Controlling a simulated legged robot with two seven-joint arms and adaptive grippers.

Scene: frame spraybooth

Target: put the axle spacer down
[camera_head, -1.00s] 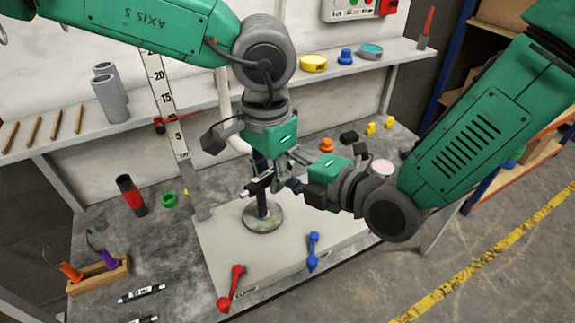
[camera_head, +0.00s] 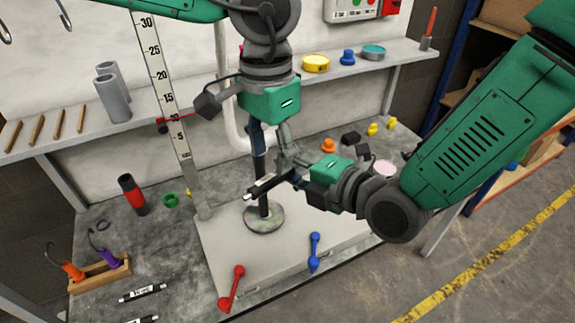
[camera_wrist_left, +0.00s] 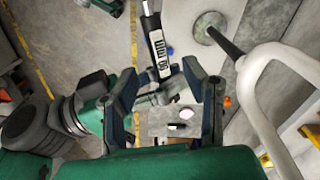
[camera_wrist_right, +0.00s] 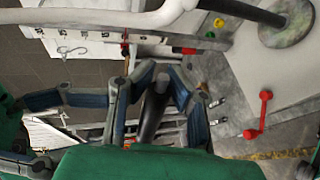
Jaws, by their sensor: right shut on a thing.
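The axle spacer, seemingly the dark bar with a white label (camera_head: 263,186), is held in my right gripper (camera_head: 284,172) above the round metal base (camera_head: 265,220) of a post. In the left wrist view the spacer (camera_wrist_left: 157,50) shows its label, beyond the fingers. In the right wrist view a dark bar (camera_wrist_right: 152,112) sits between the right fingers (camera_wrist_right: 156,85). Whether the spacer touches the post is hard to tell.
A pale board (camera_head: 217,240) carries the post base, a red lever piece (camera_head: 233,290) and a blue one (camera_head: 314,252). Similar labelled dark bars (camera_head: 142,293) lie at the front left. A wooden holder (camera_head: 102,274) stands nearby. A measuring scale (camera_head: 165,95) rises behind.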

